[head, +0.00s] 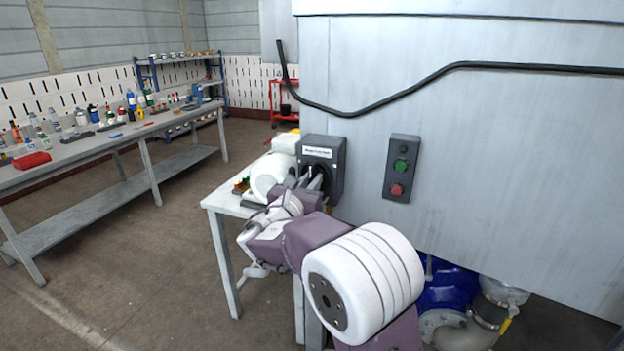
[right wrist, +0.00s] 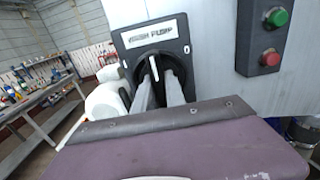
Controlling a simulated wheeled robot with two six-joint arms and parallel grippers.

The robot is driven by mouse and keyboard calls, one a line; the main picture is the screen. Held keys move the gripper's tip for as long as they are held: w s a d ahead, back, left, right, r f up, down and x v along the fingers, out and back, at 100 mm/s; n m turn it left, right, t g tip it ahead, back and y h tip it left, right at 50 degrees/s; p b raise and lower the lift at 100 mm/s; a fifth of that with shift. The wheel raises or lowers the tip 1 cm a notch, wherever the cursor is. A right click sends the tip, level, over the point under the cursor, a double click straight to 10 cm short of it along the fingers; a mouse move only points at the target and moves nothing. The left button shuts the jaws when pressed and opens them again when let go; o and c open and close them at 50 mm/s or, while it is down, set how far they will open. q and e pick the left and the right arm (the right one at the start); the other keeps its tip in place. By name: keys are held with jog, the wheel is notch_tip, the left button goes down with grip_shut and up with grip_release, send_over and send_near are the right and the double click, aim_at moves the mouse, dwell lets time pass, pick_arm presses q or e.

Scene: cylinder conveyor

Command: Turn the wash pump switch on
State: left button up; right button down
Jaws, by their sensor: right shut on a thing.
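The wash pump switch is a dark grey box (head: 337,178) with a white label, fixed to the pale metal wall. It also shows in the right wrist view (right wrist: 186,62), with a black round dial and a knob (right wrist: 153,66) bearing a white mark. The mark stands roughly upright relative to the label. My right gripper (head: 313,183) reaches the dial from the front. In the right wrist view its two fingers (right wrist: 160,92) are closed on the knob, one on each side. The fingers hide the lower dial. My left gripper is not in view.
A button box (head: 402,168) with green and red buttons is on the wall right of the switch. A black cable (head: 430,80) runs above. A small table (head: 225,205) holding a white rounded object (head: 268,176) stands left. A long workbench (head: 95,150) is farther left.

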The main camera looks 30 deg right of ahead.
dwell(0.4)
jog(key=c, duration=1.4)
grip_release()
jog(key=shift+a, duration=0.1)
jog(key=v, duration=0.9)
